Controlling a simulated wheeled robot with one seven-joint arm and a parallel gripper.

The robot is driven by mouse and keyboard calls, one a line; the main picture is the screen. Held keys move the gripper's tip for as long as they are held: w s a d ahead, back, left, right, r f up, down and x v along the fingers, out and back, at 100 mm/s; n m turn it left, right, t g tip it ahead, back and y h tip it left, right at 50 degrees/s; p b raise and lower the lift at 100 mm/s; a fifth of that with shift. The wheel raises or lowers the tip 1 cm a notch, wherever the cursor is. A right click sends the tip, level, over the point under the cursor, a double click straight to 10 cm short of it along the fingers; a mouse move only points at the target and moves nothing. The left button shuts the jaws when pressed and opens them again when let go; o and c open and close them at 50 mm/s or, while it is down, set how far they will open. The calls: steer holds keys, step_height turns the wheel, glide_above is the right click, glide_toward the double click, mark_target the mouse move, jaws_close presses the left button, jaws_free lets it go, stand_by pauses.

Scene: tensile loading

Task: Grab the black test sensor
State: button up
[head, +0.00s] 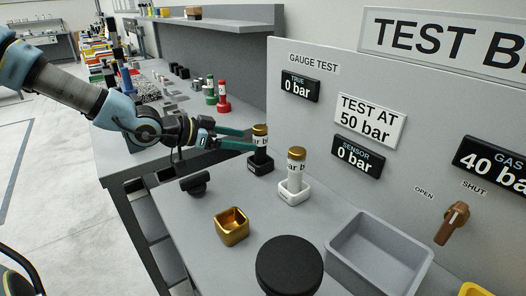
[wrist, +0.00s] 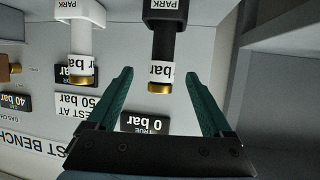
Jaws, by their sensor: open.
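The black test sensor (head: 261,148) stands upright in a black park holder (head: 260,164) near the test panel. It has a white "bar" label and a gold cap. In the wrist view, which is upside down, the black sensor (wrist: 162,50) lies between my open fingers, towards their tips, with the gold cap nearest the palm. My gripper (head: 240,139) reaches it from the left in the head view, with teal fingers beside the sensor's upper part. In the wrist view my gripper (wrist: 158,90) shows a gap on both sides of the sensor. Contact is not visible.
A white sensor (head: 296,169) with a gold cap stands in a white holder just right. A gold square cup (head: 232,226), a black round knob (head: 289,266) and a grey bin (head: 376,254) are in front. The panel (head: 330,70) rises behind. Red (head: 223,97) and green fittings stand further back.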

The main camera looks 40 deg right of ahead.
mark_target(254, 139)
steer(key=shift+p+x, duration=0.35)
steer(key=shift+x, duration=2.9)
steer(key=shift+w+r, duration=0.1)
jaws_close()
